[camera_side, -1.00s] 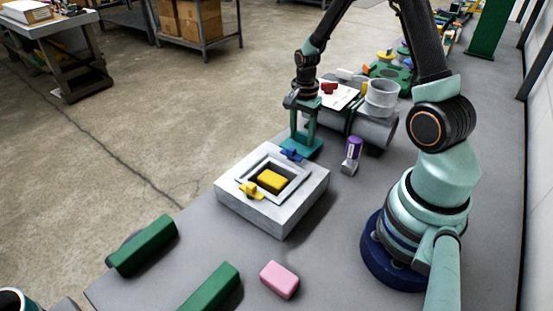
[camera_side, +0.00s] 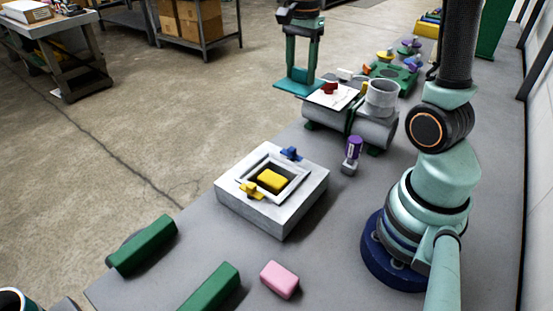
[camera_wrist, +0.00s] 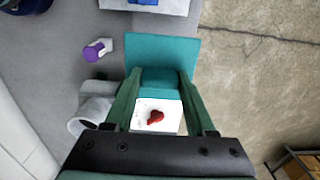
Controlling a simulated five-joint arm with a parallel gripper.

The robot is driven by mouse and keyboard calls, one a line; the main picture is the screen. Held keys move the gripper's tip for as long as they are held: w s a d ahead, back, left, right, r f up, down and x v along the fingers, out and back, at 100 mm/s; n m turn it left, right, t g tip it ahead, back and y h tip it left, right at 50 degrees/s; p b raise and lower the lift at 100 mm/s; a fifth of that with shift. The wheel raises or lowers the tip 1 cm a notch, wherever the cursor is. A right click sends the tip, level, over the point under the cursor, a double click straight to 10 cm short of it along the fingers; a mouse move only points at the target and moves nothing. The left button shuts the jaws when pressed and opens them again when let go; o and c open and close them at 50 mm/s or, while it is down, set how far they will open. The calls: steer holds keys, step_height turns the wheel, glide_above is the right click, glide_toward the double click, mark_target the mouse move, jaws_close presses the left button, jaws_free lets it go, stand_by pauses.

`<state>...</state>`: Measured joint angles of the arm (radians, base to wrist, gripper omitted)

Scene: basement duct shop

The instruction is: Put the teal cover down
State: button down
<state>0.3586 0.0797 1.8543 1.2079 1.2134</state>
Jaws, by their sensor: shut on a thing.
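The teal cover (camera_side: 292,86) is a flat square plate. My gripper (camera_side: 302,72) is shut on it and holds it in the air at the back of the bench, beyond the grey box. In the wrist view the cover (camera_wrist: 162,50) sits between the green fingers of my gripper (camera_wrist: 162,84). The grey box (camera_side: 240,205) stands on the bench with its square opening uncovered. A yellow block (camera_side: 272,181) lies inside the opening. A blue clip (camera_side: 291,153) and a yellow clip (camera_side: 251,190) sit on opposite sides of the rim.
A white sheet with a red piece (camera_side: 329,88) is close to the cover. Green bars (camera_side: 142,244) and a pink block (camera_side: 279,279) lie in front.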

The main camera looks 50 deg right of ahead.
steer(key=s+a+r, duration=0.2)
steer(key=a, duration=0.6)
steer(key=s+a+r, duration=0.2)
steer(key=a+r, duration=0.1)
steer(key=a, duration=0.5)
step_height(320, 180, down, 19)
steer(key=shift+a+f, duration=0.1)
steer(key=shift+f, duration=0.1)
steer(key=shift+f, duration=0.2)
steer(key=shift+c, duration=1.2)
jaws_free()
